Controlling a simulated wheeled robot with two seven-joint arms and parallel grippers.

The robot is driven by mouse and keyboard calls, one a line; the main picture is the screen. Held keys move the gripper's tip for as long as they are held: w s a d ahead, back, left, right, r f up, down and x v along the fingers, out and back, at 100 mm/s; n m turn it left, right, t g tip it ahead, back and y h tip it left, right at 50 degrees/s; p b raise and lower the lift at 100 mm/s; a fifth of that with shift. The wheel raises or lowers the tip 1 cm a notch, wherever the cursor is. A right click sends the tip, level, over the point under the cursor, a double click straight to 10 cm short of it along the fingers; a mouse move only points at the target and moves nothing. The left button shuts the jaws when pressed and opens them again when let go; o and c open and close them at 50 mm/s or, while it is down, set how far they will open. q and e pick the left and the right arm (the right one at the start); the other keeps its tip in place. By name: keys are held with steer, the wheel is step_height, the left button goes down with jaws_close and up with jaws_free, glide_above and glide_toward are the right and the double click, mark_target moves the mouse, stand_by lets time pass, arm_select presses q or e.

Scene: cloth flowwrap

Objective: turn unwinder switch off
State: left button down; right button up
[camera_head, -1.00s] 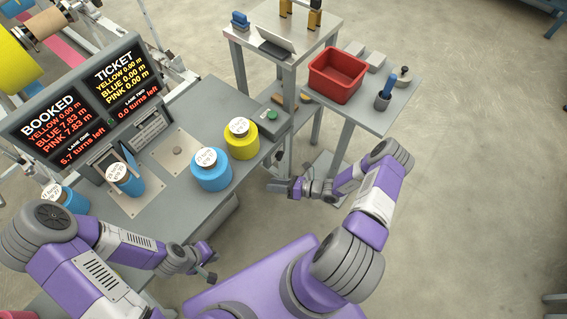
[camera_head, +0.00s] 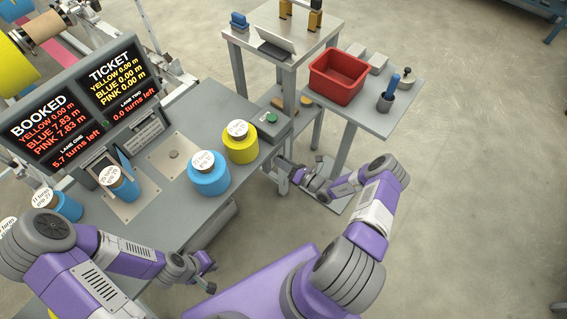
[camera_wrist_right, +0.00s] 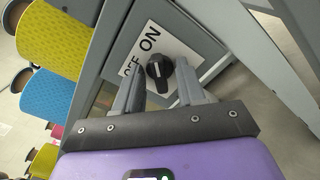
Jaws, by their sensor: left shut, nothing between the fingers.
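The unwinder switch is a black rotary knob (camera_wrist_right: 159,73) on a white label (camera_wrist_right: 150,45) marked ON and OFF, on a grey panel in the right wrist view. I cannot tell for certain which word the knob points to. My right gripper (camera_wrist_right: 160,88) is open, with its two fingers apart on either side of the knob; whether they touch it I cannot tell. In the head view my right gripper (camera_head: 285,176) is by the right end of the grey bench, and the switch is hidden there. My left gripper (camera_head: 208,275) is shut and empty in front of the bench.
The bench (camera_head: 185,210) carries blue and yellow rolls and a green-button box (camera_head: 269,118). A display (camera_head: 80,105) stands behind. A side table holds a red bin (camera_head: 337,77). In the right wrist view, yellow (camera_wrist_right: 50,40) and blue rolls hang left of the panel.

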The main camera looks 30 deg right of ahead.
jaws_close()
steer(key=shift+n, duration=0.5)
steer(key=shift+n+p, duration=3.25)
steer(key=shift+n, duration=5.45)
